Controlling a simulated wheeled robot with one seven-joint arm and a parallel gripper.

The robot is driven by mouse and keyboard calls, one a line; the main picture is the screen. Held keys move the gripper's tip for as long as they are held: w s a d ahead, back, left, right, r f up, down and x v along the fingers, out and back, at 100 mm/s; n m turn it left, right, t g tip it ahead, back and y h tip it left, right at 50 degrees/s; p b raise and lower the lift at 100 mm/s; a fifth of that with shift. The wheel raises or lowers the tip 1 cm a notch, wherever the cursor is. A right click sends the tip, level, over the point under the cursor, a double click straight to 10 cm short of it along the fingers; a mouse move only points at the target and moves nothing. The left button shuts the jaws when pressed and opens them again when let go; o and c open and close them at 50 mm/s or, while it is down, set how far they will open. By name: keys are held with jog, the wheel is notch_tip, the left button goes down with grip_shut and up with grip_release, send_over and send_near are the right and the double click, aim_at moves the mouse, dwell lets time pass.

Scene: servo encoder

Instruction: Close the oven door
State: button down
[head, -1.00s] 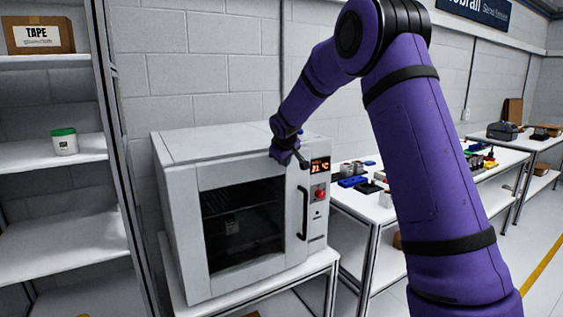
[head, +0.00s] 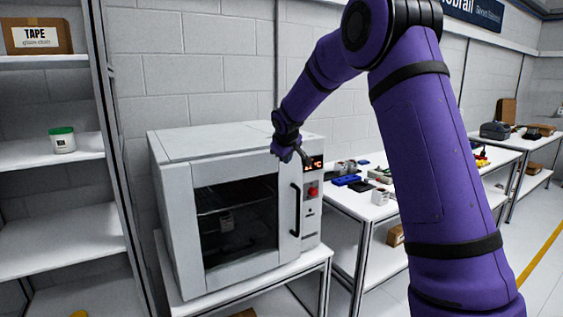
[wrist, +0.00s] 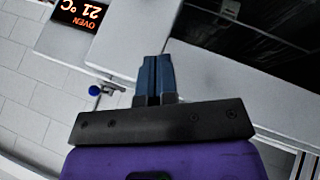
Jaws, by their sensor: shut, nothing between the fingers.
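The oven (head: 215,143) is a white box on a stand, with a door (head: 178,230) that has a dark window and a black vertical handle (head: 295,210) on its right side. The door looks close to flush with the front. I cannot tell whether a small gap is left. My gripper (head: 304,158) is at the oven's upper right, in front of the display and above the handle. In the wrist view my gripper (wrist: 153,76) has its blue fingers together and empty, over the white oven front. The door's window (wrist: 245,38) shows at upper right there.
The red button (head: 313,191) sits below the display (head: 315,163), which reads 21 °C in the wrist view (wrist: 80,14). A shelf (head: 50,152) with a green-lidded jar stands left. A cluttered table (head: 350,205) stands right of the oven.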

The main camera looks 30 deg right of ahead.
jog(key=s+d+r, duration=0.4)
jog(key=r, duration=0.2)
jog(key=s+a+r+m, duration=0.1)
jog(key=s+a+r, duration=0.4)
jog(key=s, duration=0.4)
jog(key=s+a+f+m+y, duration=0.1)
jog(key=s+a, duration=0.2)
jog(key=s, duration=0.9)
jog(key=s+a+f+m+g+y, duration=0.1)
jog(key=s+a, duration=0.2)
jog(key=s, duration=0.9)
jog(key=s+a+f+m+y, duration=0.1)
jog(key=s+a, duration=0.3)
jog(key=s, duration=0.8)
jog(key=shift+s+f, duration=0.2)
jog(key=shift+f, duration=0.3)
